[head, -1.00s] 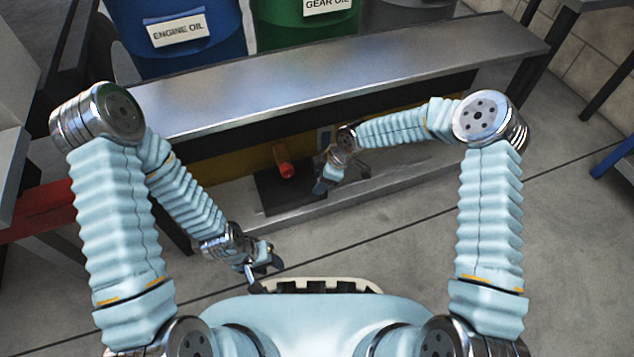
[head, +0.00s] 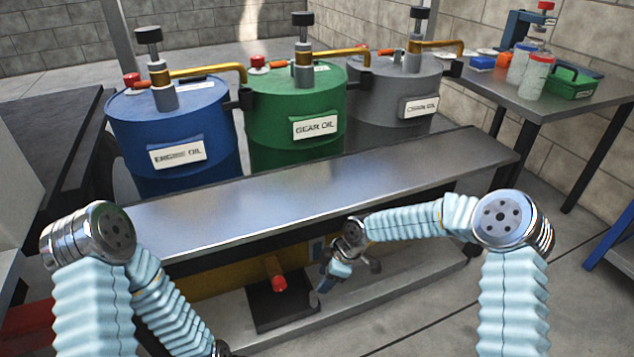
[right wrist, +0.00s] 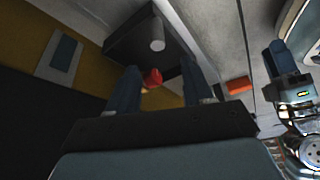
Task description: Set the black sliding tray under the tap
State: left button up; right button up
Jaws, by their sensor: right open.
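The black tray (head: 263,312) lies flat on the low shelf under the bench in the head view. An orange, red-ended stub that looks like the tap (head: 279,284) projects over it from the yellow panel. My right gripper (head: 345,278) is open just right of the tray. In the right wrist view the dark tray (right wrist: 122,45) is ahead, with a grey post (right wrist: 157,35) by it; the red end (right wrist: 152,78) shows between the open fingers. Nothing is held there. My left gripper (right wrist: 285,68) shows at that view's right edge; its opening is unclear. It is out of the head view.
The metal bench top (head: 330,195) overhangs the shelf (head: 400,290). Blue (head: 190,115), green (head: 270,120) and grey (head: 375,105) drums stand behind it. A side table (head: 530,100) with bottles and a green box is at the right. The floor in front is clear.

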jog(key=s+d+f+m, duration=0.35)
jog(key=s+m, duration=0.25)
jog(key=s, duration=0.2)
jog(key=s+d+f+m, duration=0.2)
jog(key=s+f+m, duration=0.2)
jog(key=s+m, duration=0.35)
jog(key=s+d+f+m, duration=0.35)
jog(key=s+m, duration=0.25)
jog(key=s, duration=0.3)
notch_tip(320, 180, up, 14)
jog(key=a+n+p, duration=0.1)
jog(key=a+p, duration=0.1)
jog(key=p, duration=1.2)
jog(key=shift+w, duration=0.4)
